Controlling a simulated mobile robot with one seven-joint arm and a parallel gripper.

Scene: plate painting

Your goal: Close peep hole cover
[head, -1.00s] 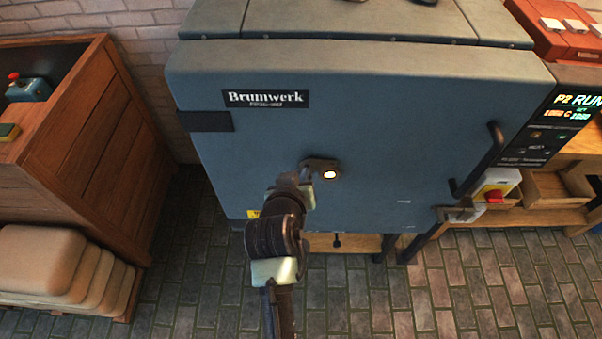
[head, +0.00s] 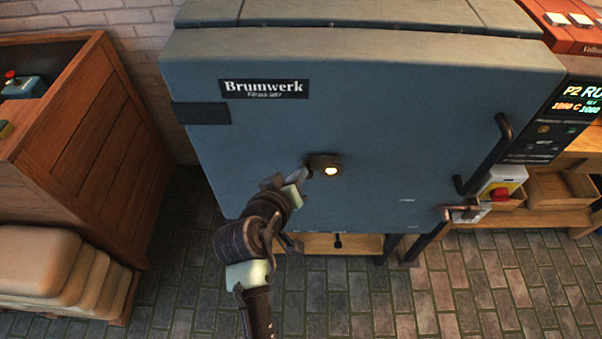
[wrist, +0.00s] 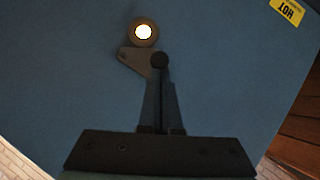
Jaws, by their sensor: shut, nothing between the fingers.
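The peep hole (head: 330,171) glows bright on the front of the blue kiln door (head: 400,130) and is uncovered. In the wrist view the peep hole (wrist: 144,32) is a white disc in a brown ring. The peep hole cover (wrist: 131,60) seems to be the small brown plate just below it, swung aside. My gripper (head: 304,174) is shut and empty, just left of the peep hole. In the wrist view its tip (wrist: 160,62) is at the plate's right end, with a dark round shape there. I cannot tell whether they touch.
The door handle (head: 483,155) and a latch (head: 460,213) are at the door's right side. A lit control panel (head: 565,110) stands further right. A wooden cabinet (head: 90,120) and stacked sacks (head: 60,270) are at left. The space before the door is open.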

